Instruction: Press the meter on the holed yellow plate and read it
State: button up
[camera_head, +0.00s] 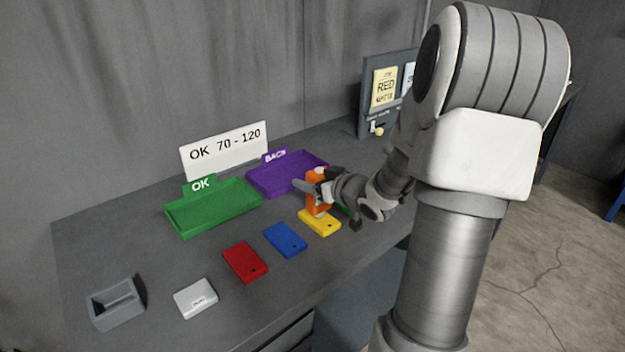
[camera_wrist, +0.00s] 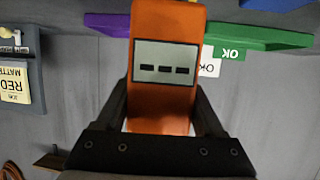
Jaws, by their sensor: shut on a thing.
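My gripper (camera_head: 318,190) is shut on the orange meter (camera_head: 311,205). The meter stands upright over the holed yellow plate (camera_head: 321,222) on the bench; I cannot tell whether its foot touches the plate. In the wrist view the meter (camera_wrist: 160,105) is between the fingers of my gripper (camera_wrist: 163,108), and its grey display shows three dashes. The plate's hole shows near its front right end.
A blue plate (camera_head: 286,240) and a red plate (camera_head: 245,262) lie to the left, with a white block (camera_head: 195,298) and a grey holder (camera_head: 115,310) beyond. Behind are the green OK tray (camera_head: 213,222), the purple BACK tray (camera_head: 262,188), the "OK 70 - 120" sign (camera_head: 225,150) and a board (camera_head: 372,85).

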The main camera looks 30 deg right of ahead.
jog(key=shift+f, duration=0.55)
dwell(1.8)
notch_tip(320, 180, up, 6)
jog(key=p, duration=0.6)
jog(key=shift+r, duration=0.1)
dwell(1.1)
